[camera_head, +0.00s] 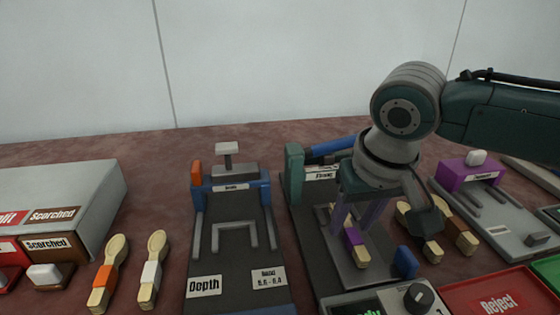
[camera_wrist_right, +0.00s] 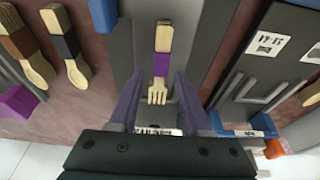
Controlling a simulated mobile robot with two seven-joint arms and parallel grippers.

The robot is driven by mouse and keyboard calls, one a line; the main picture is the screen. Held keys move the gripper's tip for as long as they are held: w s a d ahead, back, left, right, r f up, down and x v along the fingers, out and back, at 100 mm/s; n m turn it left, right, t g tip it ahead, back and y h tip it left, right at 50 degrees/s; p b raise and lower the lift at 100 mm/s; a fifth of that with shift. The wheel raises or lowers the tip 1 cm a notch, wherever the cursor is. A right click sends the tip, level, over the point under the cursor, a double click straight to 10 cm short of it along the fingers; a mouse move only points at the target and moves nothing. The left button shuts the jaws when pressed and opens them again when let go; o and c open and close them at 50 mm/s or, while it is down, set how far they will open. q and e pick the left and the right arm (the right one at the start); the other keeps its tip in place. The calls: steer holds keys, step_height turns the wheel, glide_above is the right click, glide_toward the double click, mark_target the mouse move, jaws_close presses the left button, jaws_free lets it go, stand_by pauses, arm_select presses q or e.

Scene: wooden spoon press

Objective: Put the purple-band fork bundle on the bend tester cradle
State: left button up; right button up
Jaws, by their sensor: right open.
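The purple-band fork bundle (camera_head: 354,246) lies on the grey plate of the bend tester cradle (camera_head: 378,276) in the head view. In the wrist view the bundle (camera_wrist_right: 163,62) lies lengthwise, its tines (camera_wrist_right: 157,95) toward my gripper. My right gripper (camera_head: 360,222) is above the cradle. Its two purple fingers are spread, one on each side of the tine end, and it shows open in the wrist view (camera_wrist_right: 153,90). I cannot tell whether the fingers touch the bundle. My left gripper is not in view.
The tester's green post (camera_head: 294,172) and blue lever (camera_head: 330,147) stand behind. A depth gauge (camera_head: 232,270) is to the left, with banded spoons (camera_head: 151,268) beyond it. Dark- and brown-banded bundles (camera_head: 460,234) lie to the right. A red Reject tray (camera_head: 462,298) is at front right.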

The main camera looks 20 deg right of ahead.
mark_target(359, 245)
steer(key=d+p+v, duration=0.1)
steer(key=p+v, duration=0.2)
steer(key=v, duration=0.8)
steer(key=s+a+f+n, duration=0.1)
steer(key=s+a, duration=0.2)
steer(key=s+a+f+n+y, duration=0.1)
steer(key=s+a, duration=0.2)
steer(key=s+a+f+n+y, duration=0.1)
steer(key=s+a+f+n, duration=0.1)
steer(key=s+a, duration=0.1)
steer(key=shift+a, duration=0.45)
steer(key=s+d+h, duration=0.1)
steer(key=s+d, duration=0.2)
steer(key=s, duration=0.5)
steer(key=shift+s+d+f+n, duration=0.2)
steer(key=shift+s+d+n, duration=0.1)
steer(key=shift+s+n, duration=0.1)
